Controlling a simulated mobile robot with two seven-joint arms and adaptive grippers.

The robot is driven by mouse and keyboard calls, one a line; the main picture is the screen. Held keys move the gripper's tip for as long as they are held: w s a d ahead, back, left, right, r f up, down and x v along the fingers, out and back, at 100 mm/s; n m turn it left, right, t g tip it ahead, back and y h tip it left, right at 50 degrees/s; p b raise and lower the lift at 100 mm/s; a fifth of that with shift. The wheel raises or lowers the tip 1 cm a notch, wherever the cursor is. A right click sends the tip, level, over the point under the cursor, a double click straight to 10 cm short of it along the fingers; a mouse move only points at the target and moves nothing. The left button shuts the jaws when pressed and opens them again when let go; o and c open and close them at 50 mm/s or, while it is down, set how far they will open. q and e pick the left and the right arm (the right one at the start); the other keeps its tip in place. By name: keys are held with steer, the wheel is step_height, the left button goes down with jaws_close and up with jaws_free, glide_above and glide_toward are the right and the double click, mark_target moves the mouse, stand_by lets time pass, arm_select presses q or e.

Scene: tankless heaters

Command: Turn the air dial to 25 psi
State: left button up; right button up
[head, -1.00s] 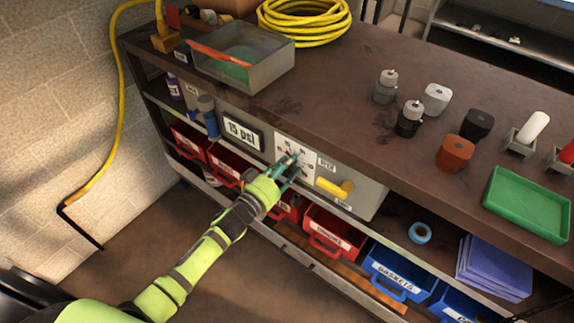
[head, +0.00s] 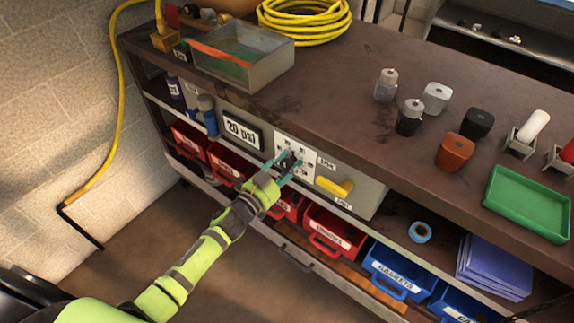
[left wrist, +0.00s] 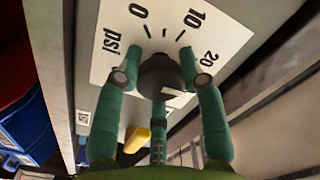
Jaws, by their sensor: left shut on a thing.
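The air dial is a dark round knob (left wrist: 160,74) on a white plate (left wrist: 100,60) marked psi, 0, 10 and 20 in the left wrist view. In the head view the dial plate (head: 308,152) is on the front of a grey panel under the bench top. My left gripper (head: 283,172) has its teal fingers around the knob, shut on it; the fingers also show in the left wrist view (left wrist: 160,85). A display (head: 242,132) left of the dial reads 20 psi. My right gripper is not in view.
A yellow lever handle (head: 335,186) sticks out just right of the dial. A grey tray (head: 262,72) and a yellow hose coil (head: 315,38) are on the bench top. Red bins (head: 335,234) and blue bins (head: 398,268) stand on the shelf below.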

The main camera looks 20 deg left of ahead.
arm_select(q)
steer(key=shift+f+m, duration=0.3)
steer(key=shift+m, duration=0.3)
steer(key=shift+a, duration=0.1)
steer(key=o, duration=1.2)
steer(key=shift+c, duration=0.2)
steer(key=shift+r, duration=0.1)
steer(key=v, duration=1.2)
steer(key=shift+r, duration=0.1)
